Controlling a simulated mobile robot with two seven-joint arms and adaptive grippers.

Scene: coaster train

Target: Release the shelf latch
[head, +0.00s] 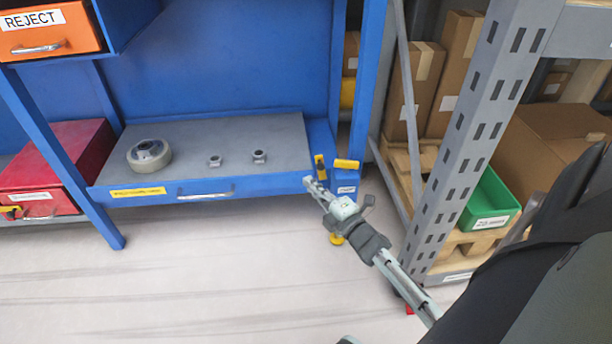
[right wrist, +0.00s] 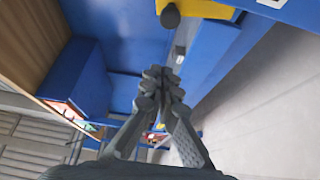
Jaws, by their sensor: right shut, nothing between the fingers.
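The blue pull-out shelf (head: 255,187) has a grey top and a silver handle (head: 205,194) on its front. At its right end are an upright yellow-and-black piece (head: 320,168) and a flat yellow piece (head: 346,164); I cannot tell which is the latch. My right gripper (head: 311,184) is shut and empty, its tips in front of the shelf's right front corner, just below these pieces. In the right wrist view, the shut fingertips (right wrist: 163,76) lie below a yellow part (right wrist: 205,9) with a dark round knob (right wrist: 171,16). Contact cannot be told. My left gripper is not in view.
A caster wheel (head: 149,155) and two small metal parts lie on the shelf. A blue post (head: 366,85) and grey rack upright (head: 468,140) stand right. A red box (head: 52,165) and orange REJECT bin (head: 48,30) are left. The floor in front is clear.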

